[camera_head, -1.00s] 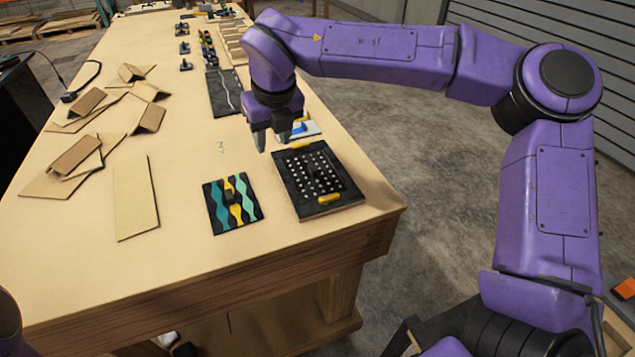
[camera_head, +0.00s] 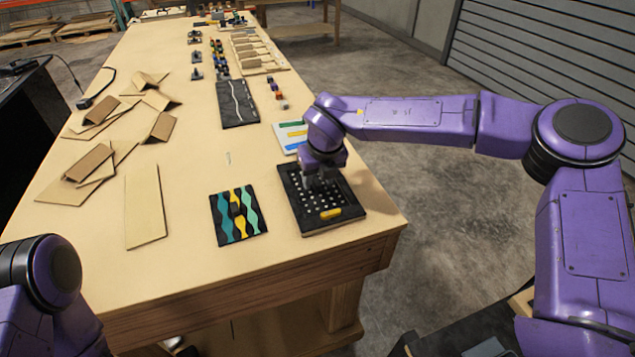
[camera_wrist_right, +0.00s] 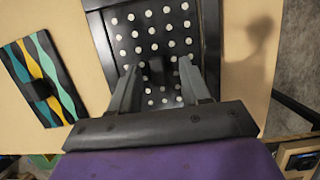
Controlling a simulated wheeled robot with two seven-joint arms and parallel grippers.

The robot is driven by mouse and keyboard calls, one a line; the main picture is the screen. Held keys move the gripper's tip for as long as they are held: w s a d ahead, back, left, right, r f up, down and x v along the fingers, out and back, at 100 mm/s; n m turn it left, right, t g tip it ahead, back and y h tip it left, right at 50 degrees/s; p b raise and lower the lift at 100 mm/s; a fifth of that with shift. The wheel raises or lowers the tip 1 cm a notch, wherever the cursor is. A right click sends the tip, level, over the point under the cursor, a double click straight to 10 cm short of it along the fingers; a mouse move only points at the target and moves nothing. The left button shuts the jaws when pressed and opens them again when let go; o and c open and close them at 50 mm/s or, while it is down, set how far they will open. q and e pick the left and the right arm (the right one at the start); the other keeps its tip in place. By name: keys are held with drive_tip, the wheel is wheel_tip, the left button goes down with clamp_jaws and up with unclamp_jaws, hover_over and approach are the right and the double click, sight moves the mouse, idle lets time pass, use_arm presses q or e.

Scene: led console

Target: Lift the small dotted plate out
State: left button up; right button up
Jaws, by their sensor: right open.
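The small dotted plate (camera_head: 341,196), black with rows of white dots, lies in a black frame (camera_head: 291,205) at the table's near right corner. In the right wrist view the plate (camera_wrist_right: 186,44) fills the upper middle, with a dark knob (camera_wrist_right: 157,68) at its centre. My right gripper (camera_head: 319,184) is over the plate, pointing down. In the right wrist view its open fingers (camera_wrist_right: 158,82) stand on either side of the knob, apart from it. The exact fingertip height is hard to tell. My left gripper is out of view; only part of its arm shows.
A wavy-striped panel (camera_head: 223,221) with a dark knob lies just left of the frame. A yellow bar (camera_head: 330,213) sits on the frame's near side. A white board with coloured bars (camera_head: 284,136) lies behind. Cardboard pieces (camera_head: 147,212) lie at left.

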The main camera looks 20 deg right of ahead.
drive_tip(key=shift+a+f, duration=0.2)
drive_tip(key=shift+f, duration=0.05)
drive_tip(key=shift+d, duration=0.1)
clamp_jaws()
wheel_tip(320, 180, up, 16)
drive_tip(key=b, duration=0.2)
wheel_tip(320, 180, up, 6)
drive_tip(key=p, duration=0.4)
hover_over(317, 183)
